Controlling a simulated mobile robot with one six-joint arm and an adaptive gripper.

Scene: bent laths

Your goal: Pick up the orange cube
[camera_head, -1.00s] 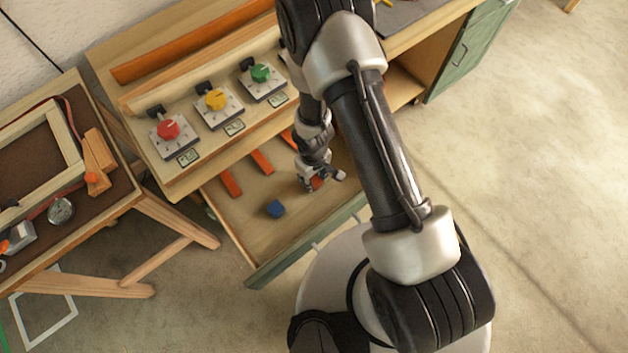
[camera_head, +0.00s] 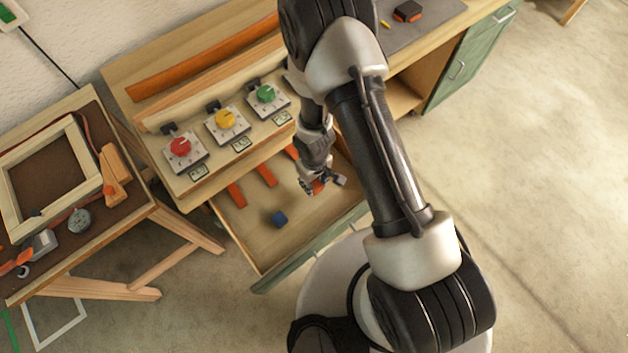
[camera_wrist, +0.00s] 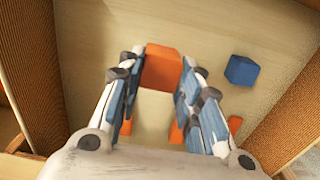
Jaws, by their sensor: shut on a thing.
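The orange cube (camera_wrist: 162,69) is between the fingertips of my gripper (camera_wrist: 160,72) in the wrist view, with a finger against each side. My gripper is shut on it. In the head view, my gripper (camera_head: 322,184) is over the open drawer (camera_head: 262,240), and the orange cube (camera_head: 318,186) shows as a small patch between the fingers, partly hidden by them. I cannot tell whether the cube touches the drawer floor.
A blue cube (camera_head: 280,219) lies in the drawer, to the left of my gripper; it also shows in the wrist view (camera_wrist: 241,70). Orange strips (camera_head: 237,194) lie further back in the drawer. The bench above carries red (camera_head: 180,147), yellow (camera_head: 226,119) and green (camera_head: 266,94) knobs.

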